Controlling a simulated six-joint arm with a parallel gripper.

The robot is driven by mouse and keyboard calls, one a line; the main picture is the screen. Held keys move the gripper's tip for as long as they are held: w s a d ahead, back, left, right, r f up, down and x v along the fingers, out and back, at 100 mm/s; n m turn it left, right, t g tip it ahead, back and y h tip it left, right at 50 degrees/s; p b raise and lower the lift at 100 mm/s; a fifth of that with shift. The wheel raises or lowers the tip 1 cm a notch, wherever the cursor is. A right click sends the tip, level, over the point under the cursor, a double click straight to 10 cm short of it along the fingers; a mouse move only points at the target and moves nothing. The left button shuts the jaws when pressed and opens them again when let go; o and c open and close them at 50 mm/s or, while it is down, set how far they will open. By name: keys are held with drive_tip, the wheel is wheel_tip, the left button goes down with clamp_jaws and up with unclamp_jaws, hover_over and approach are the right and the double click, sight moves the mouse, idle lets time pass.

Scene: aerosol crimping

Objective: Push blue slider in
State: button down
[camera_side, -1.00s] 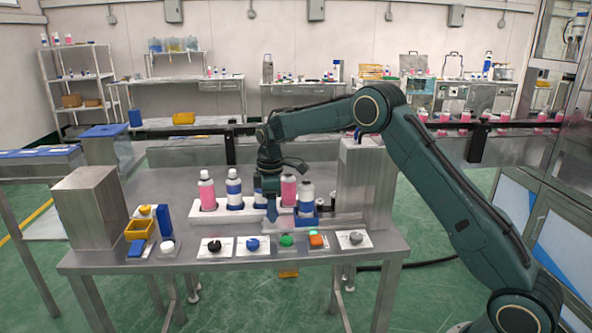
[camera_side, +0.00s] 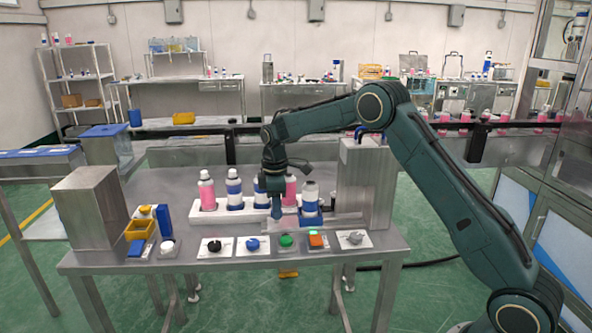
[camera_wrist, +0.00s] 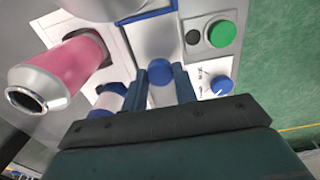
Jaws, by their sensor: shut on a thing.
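The blue slider (camera_side: 309,220) shows as a blue holder under a white bottle (camera_side: 310,196), which stands upright beside the grey press (camera_side: 365,187). In the wrist view, part of the blue slider (camera_wrist: 147,16) shows at the top edge under the pale bottle. My gripper (camera_side: 274,213) points down left of the slider, low over the table. In the wrist view my gripper (camera_wrist: 166,76) is shut on a round blue knob (camera_wrist: 160,70) with a pale grey surface beyond it. How the knob joins the slider is not clear.
A white rack (camera_side: 220,217) with pink and white bottles stands just left of my gripper. A yellow bin (camera_side: 139,229) stands at left.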

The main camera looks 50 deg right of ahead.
sight(303, 203)
drive_tip(key=shift+s+d, duration=2.5)
drive_tip(key=shift+d, duration=0.1)
drive_tip(key=shift+r, duration=0.1)
drive_tip(key=c, duration=1.1)
unclamp_jaws()
wheel_tip(303, 203, up, 14)
drive_tip(key=shift+f, duration=0.1)
